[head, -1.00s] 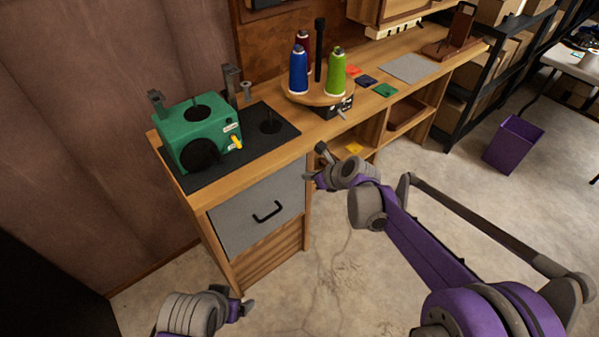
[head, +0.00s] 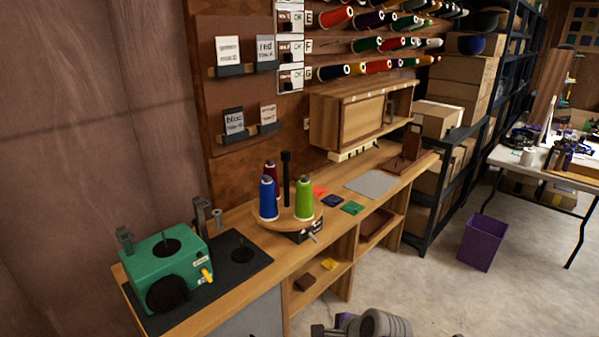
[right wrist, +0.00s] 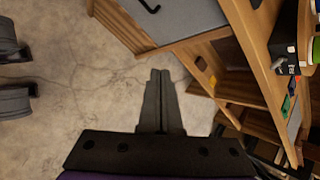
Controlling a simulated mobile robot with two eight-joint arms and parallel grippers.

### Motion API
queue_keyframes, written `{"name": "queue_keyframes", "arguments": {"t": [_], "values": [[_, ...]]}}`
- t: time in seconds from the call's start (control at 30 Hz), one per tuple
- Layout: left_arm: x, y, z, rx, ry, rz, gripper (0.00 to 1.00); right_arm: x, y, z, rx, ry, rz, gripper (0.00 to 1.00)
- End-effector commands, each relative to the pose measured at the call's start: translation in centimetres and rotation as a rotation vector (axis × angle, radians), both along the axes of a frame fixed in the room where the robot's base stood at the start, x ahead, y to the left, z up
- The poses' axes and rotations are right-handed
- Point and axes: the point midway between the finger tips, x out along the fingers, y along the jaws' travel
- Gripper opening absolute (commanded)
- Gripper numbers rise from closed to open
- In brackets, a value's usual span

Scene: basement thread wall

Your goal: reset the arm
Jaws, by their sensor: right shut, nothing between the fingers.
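My right gripper (right wrist: 160,76) is shut and empty in the right wrist view, its two fingers together over the bare concrete floor. In the head view, only part of my right gripper (head: 319,330) and its wrist show at the bottom edge, in front of the workbench (head: 334,222). The gripper appears apart from the bench and touches nothing that I can see. My left gripper is not in the head view. Grey rounded parts at the left edge of the right wrist view are too cut off to tell what they are.
On the bench stand a green machine (head: 165,262) on a black mat and a round stand with blue (head: 268,198), dark red and green (head: 304,198) thread cones. A purple bin (head: 482,242) stands on the floor at right. Floor between is clear.

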Motion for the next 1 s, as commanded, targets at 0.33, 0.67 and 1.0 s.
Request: {"name": "queue_keyframes", "arguments": {"t": [0.33,0.67,1.0], "values": [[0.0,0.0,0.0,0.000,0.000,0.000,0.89,-15.2,-8.1,-2.3,-0.698,-0.209,0.819,0.00],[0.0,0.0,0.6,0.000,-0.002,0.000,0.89,-23.9,-12.5,-5.2,-1.055,-0.235,1.401,0.00],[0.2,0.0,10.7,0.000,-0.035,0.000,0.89,-23.2,-12.3,5.2,-1.070,-0.263,1.369,0.00]]}}
